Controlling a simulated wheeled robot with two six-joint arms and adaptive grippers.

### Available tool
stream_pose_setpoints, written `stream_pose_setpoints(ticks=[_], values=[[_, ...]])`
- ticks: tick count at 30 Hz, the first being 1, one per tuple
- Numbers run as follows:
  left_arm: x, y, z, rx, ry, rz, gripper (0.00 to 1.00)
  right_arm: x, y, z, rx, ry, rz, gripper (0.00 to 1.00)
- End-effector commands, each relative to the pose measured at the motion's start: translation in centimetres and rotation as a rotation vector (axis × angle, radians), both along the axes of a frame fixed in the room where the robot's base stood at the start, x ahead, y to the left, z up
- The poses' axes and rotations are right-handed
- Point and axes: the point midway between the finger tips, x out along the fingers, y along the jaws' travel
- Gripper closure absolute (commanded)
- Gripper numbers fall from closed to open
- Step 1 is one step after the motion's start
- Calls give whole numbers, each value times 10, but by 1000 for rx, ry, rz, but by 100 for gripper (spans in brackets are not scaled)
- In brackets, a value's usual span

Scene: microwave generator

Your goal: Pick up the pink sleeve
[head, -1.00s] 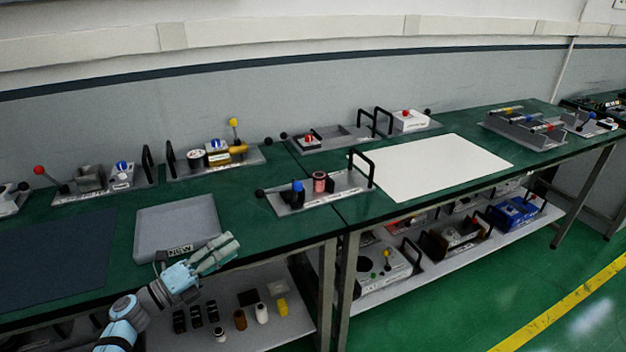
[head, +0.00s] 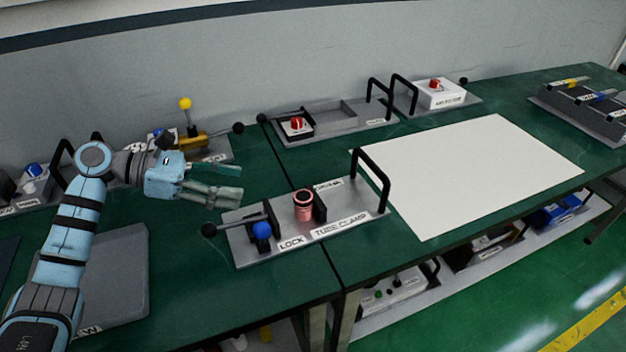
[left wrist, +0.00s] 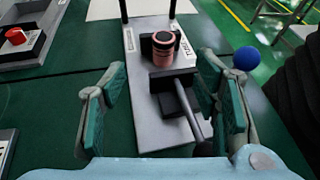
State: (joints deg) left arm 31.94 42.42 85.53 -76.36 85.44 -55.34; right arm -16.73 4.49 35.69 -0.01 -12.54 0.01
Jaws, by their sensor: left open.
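The pink sleeve (head: 303,205) is a short ringed cylinder with a dark top opening. It stands upright between the black jaws of the tube clamp (head: 345,222), a grey plate labelled TUBE CLAMP and LOCK. In the left wrist view the sleeve (left wrist: 163,50) is ahead, beyond the fingertips. My left gripper (head: 240,184) is open and empty, to the left of the sleeve and apart from it. Its fingers (left wrist: 160,90) appear on both sides of the clamp's lever in the wrist view. My right gripper is not in view.
The clamp has a blue knob (head: 262,230), a black-knobbed lever (head: 209,230) and a tall black handle (head: 371,165). A white sheet (head: 480,172) lies to the right. Another fixture with a red button (head: 296,122) stands behind. Green table between them is bare.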

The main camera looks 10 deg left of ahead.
Motion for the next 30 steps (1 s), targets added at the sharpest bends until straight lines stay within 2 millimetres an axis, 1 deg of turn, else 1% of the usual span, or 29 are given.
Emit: stream_pose_setpoints(ticks=[2,5,9,13,16,19,21,24,27,30], values=[[-1,1,-1,27,-14,-9,44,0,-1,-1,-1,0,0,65],[1,-11,-5,34,-18,-14,44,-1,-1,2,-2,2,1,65],[15,-43,-17,30,-17,-18,44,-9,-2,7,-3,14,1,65],[24,-68,-28,30,-17,-19,44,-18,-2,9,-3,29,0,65],[28,-78,-34,32,-17,-18,44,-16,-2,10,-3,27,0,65],[31,-88,-39,31,-14,-18,44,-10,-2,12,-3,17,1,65],[34,-100,-44,28,-14,-19,44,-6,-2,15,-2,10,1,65],[39,-117,-53,28,-15,-17,44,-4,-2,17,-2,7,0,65],[43,-125,-58,32,-16,-17,44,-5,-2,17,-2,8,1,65],[43,-125,-59,33,-16,-17,44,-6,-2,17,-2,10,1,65]])
